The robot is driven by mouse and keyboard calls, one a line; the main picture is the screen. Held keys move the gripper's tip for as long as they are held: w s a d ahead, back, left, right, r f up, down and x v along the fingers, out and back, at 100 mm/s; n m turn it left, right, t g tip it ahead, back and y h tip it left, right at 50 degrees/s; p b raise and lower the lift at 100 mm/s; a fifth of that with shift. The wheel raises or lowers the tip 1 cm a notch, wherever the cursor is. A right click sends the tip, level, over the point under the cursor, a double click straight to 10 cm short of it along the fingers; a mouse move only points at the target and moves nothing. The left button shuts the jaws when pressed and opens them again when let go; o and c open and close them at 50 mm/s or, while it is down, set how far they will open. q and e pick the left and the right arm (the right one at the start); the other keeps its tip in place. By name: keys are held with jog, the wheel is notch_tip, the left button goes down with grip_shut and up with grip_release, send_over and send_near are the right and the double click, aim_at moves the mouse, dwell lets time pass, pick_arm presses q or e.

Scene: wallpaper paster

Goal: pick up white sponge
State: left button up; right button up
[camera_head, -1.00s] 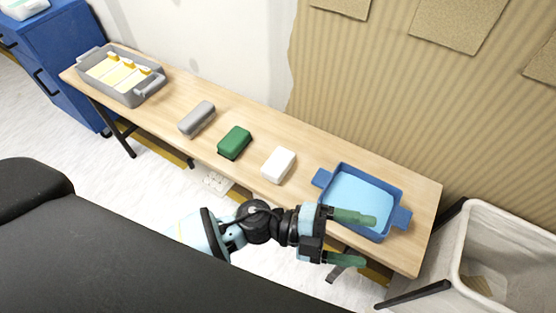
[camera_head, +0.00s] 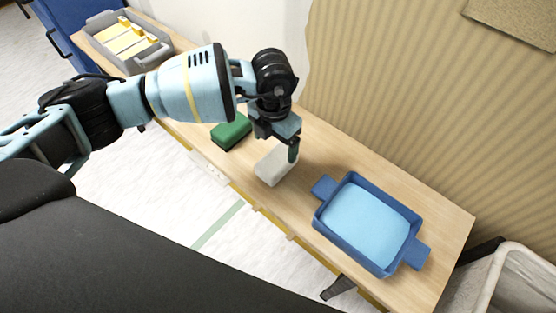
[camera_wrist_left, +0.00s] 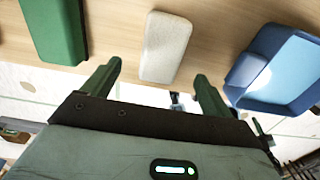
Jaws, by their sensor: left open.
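The white sponge (camera_head: 275,166) lies on the wooden table between the green sponge (camera_head: 231,131) and the blue tray. My left gripper (camera_head: 288,153) points down just over its upper right part, with one finger visible and the other hidden. In the left wrist view the white sponge (camera_wrist_left: 165,47) lies ahead of the two spread fingers (camera_wrist_left: 157,72), between their lines. The fingers are open and empty. The green sponge (camera_wrist_left: 55,28) is at the left of that view. My right gripper is not in view.
The blue tray (camera_head: 325,228) with light blue liquid stands to the right on the table (camera_head: 445,232). A grey tray (camera_head: 160,58) with yellow and white items stands at the far left end. A bin (camera_head: 490,285) is at the lower right.

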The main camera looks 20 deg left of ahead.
aim_at(278, 157)
pick_arm(q)
jog(key=shift+w+a, duration=0.1)
jog(key=shift+a, duration=0.05)
jog(key=shift+f, duration=0.55)
jog(key=shift+d+f, duration=0.2)
jog(key=shift+f, duration=0.9)
jog(key=f, duration=0.2)
jog(key=f+b, duration=0.1)
jog(key=shift+w+d+f, duration=0.1)
jog(key=shift+d+f, duration=0.15)
jog(key=shift+d, duration=0.05)
jog(key=shift+f, duration=0.35)
jog(key=c, duration=1)
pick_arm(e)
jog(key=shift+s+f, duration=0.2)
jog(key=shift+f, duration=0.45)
pick_arm(q)
jog(key=shift+c, duration=0.3)
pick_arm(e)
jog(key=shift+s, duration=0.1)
